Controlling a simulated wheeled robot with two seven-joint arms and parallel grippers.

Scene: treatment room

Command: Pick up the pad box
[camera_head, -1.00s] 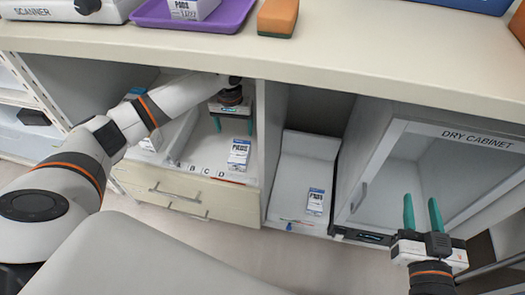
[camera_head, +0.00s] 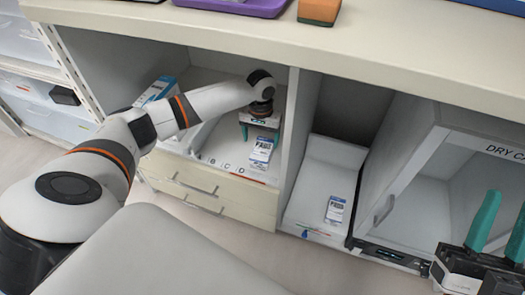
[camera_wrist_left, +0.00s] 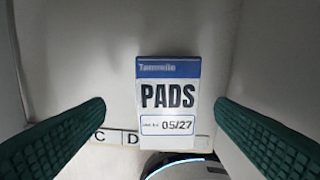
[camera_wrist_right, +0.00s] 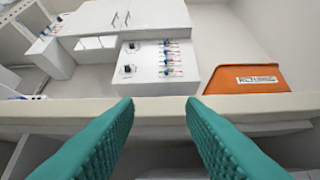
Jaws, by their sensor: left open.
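A white pad box with a blue top band (camera_head: 261,152) stands in the left cubby, near its front edge. In the left wrist view the box (camera_wrist_left: 168,98) shows "PADS" and "05/27", centred between and beyond the fingers. My left gripper (camera_head: 252,130) reaches into the cubby just behind and above the box, open and empty. No contact shows. Another pad box (camera_head: 335,208) stands in the middle cubby. My right gripper (camera_head: 506,205) is open and empty, in front of the dry cabinet at the right.
A cubby divider (camera_head: 292,130) stands close to the right of my left gripper. Letters mark the cubby's front edge, above closed drawers (camera_head: 215,190). A blue-and-white box (camera_head: 156,90) stands further left. The counter (camera_head: 400,55) overhangs, with an orange-brown block (camera_head: 319,10) on it.

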